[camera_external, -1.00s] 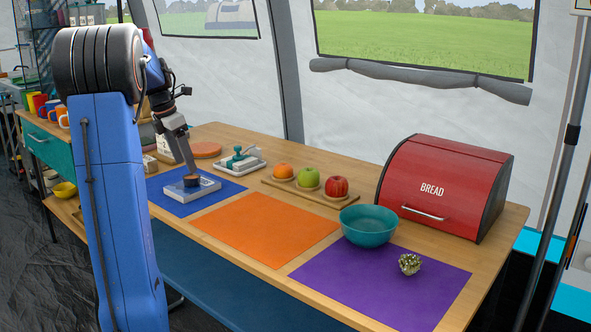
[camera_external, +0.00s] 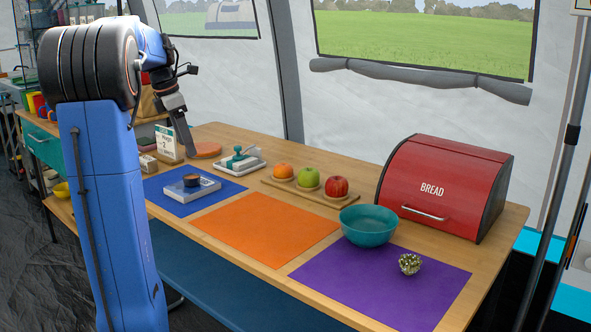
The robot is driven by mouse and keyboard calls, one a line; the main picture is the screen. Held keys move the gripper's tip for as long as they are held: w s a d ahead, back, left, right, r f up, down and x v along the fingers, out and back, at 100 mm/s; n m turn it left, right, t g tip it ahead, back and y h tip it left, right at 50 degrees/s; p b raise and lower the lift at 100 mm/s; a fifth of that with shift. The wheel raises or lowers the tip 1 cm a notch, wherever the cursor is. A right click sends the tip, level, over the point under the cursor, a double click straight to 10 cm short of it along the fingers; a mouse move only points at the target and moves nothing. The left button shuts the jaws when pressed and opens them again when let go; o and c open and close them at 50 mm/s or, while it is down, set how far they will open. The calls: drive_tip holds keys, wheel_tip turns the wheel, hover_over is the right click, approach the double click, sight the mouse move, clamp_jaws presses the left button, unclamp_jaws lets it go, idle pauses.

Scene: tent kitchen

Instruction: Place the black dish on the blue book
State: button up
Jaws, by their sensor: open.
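The small round black dish (camera_external: 191,180) rests on top of a flat book (camera_external: 180,191). The book's cover looks pale grey, with a dark part near the dish. The book lies on the blue mat (camera_external: 212,201) at the left of the table. My gripper (camera_external: 188,152) is open and empty. It is above and apart from the dish, pointing down. Its fingertips are small in this view and their gap is hard to see.
An orange mat (camera_external: 265,229) and a purple mat (camera_external: 385,288) lie to the right. A teal bowl (camera_external: 368,226), several fruits on a wooden board (camera_external: 314,192), a butter dish (camera_external: 242,160) and a red bread box (camera_external: 443,187) stand on the table. A card stand (camera_external: 166,142) is close to my gripper.

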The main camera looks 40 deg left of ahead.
drive_tip(key=s+d+f+m, duration=0.2)
drive_tip(key=d+m, duration=0.5)
drive_tip(key=d, duration=0.5)
drive_tip(key=s+d+f+m, duration=0.1)
drive_tip(key=s+d+m, duration=0.1)
drive_tip(key=d+m, duration=0.7)
drive_tip(key=s+d+f+m, duration=0.1)
drive_tip(key=s+d+m, duration=0.1)
drive_tip(key=d, duration=0.2)
drive_tip(key=s+d+f+m, duration=0.2)
drive_tip(key=s+d+m, duration=0.1)
drive_tip(key=d, duration=0.1)
drive_tip(key=s+d+f+m+t, duration=0.1)
drive_tip(key=s+d+f+m, duration=0.1)
drive_tip(key=d, duration=0.2)
drive_tip(key=shift+s+m+y, duration=0.25)
drive_tip(key=shift+m+y, duration=0.05)
drive_tip(key=shift+m, duration=0.1)
drive_tip(key=s+d+f+m, duration=0.4)
drive_tip(key=s+f+m, duration=0.1)
drive_tip(key=m, duration=0.3)
drive_tip(key=shift+s+d+f+t, duration=0.25)
drive_tip(key=shift+s+f+t, duration=0.15)
drive_tip(key=shift+s, duration=0.25)
drive_tip(key=shift+o, duration=0.6)
